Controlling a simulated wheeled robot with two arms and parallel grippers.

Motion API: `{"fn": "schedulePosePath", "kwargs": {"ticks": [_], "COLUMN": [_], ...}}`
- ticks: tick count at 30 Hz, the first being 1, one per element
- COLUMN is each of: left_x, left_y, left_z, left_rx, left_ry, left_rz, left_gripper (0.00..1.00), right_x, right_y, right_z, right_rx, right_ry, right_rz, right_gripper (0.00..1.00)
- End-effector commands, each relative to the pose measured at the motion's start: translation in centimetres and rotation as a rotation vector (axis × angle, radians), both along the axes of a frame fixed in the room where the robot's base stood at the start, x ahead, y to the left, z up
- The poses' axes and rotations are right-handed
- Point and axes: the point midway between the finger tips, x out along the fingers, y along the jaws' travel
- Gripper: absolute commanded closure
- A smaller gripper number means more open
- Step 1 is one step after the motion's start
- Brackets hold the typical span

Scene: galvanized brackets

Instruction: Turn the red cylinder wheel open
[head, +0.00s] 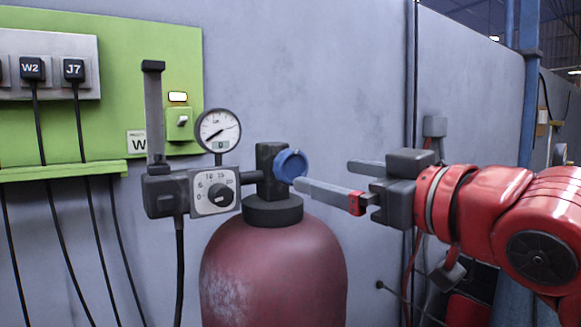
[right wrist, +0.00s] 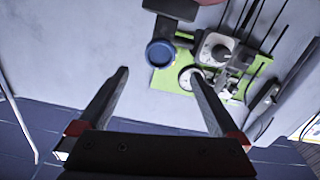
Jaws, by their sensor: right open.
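A dark red gas cylinder (head: 272,270) stands against the wall. On its black valve (head: 268,165) is a round blue wheel (head: 291,165), which faces right. My right gripper (head: 325,174) comes in from the right with its two fingers spread and nothing between them. In the head view the tip of its nearer finger lies close to the wheel; I cannot tell if they touch. In the right wrist view the wheel (right wrist: 161,53) appears beyond the open fingertips (right wrist: 159,73), between their lines. My left gripper is not in view.
Left of the valve are a round gauge (head: 218,131), a regulator box with a dial (head: 214,192) and an upright grey lever (head: 153,115). A green panel (head: 100,130) with plugs and cables is on the wall behind. Thin pipes (head: 411,80) run down the wall.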

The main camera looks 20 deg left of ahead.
Motion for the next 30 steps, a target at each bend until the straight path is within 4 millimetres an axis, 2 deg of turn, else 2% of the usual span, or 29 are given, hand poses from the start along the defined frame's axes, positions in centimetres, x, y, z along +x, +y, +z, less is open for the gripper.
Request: {"fn": "schedulePosePath", "kwargs": {"ticks": [1, 7, 15, 28, 30], "left_x": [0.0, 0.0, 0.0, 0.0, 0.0], "left_y": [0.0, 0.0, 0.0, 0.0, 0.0], "left_z": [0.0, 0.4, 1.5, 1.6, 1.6], "left_rx": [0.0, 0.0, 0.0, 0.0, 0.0], "left_ry": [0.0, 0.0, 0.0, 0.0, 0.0], "left_rz": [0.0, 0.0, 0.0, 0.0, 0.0], "left_gripper": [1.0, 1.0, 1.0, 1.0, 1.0], "right_x": [0.5, 3.2, 6.1, 6.7, 6.7], "right_y": [1.1, 4.7, 8.0, 8.7, 8.7], "right_z": [0.0, 0.0, 0.2, 0.1, 0.1], "right_rx": [0.0, 0.0, 0.0, 0.003, 0.002], "right_ry": [0.004, 0.003, 0.001, -0.004, -0.003], "right_rz": [0.007, 0.007, 0.003, 0.001, 0.001], "right_gripper": [0.01, 0.01, 0.01, 0.01, 0.13]}}
